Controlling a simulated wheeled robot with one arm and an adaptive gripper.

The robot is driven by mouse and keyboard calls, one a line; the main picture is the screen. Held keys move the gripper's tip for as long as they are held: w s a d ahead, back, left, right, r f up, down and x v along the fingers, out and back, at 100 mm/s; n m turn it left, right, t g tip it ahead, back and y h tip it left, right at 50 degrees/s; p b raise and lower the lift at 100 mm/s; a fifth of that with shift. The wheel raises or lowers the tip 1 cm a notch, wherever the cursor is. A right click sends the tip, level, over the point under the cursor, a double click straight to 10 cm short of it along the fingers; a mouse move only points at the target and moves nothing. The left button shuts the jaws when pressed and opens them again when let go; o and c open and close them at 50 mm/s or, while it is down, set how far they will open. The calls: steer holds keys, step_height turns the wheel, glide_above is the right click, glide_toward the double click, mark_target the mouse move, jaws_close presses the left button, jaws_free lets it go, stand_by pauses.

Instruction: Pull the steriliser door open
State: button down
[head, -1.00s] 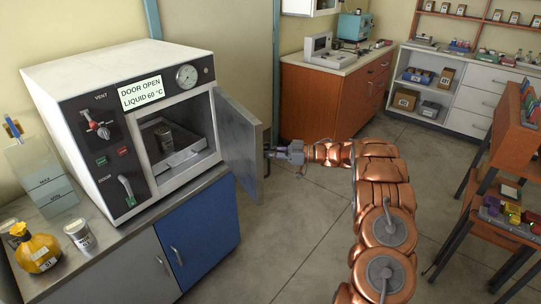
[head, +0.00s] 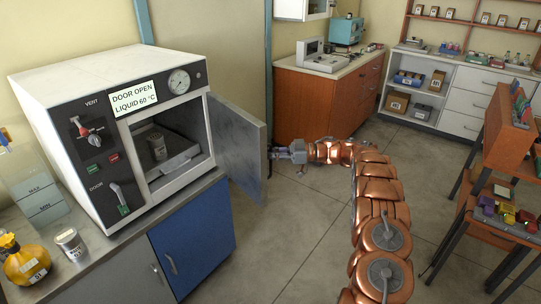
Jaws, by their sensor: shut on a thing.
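The steriliser (head: 120,95) is a white box with a dark control panel, standing on the bench at left. Its grey door (head: 238,140) stands open, swung out to the right on the opening's right side. A tray (head: 172,168) with a small container (head: 157,147) is visible in the chamber. A label (head: 134,97) reads "DOOR OPEN LIQUID 60 °C". My gripper (head: 274,153) is at the outer face of the door near its free edge, shut on the door's handle, which is mostly hidden by the fingers and the door.
A bench with a blue cupboard (head: 192,240) is under the steriliser. A yellow bottle (head: 25,264) and a labelled jar (head: 70,243) stand at its left. An orange cabinet (head: 320,105) is behind my arm. A wooden stand (head: 509,135) is at right. The floor (head: 300,240) between is clear.

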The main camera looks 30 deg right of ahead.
steer(key=c, duration=1.2)
jaws_free()
steer(key=v, duration=0.7)
steer(key=shift+s+d, duration=0.15)
steer(key=shift+d, duration=0.1)
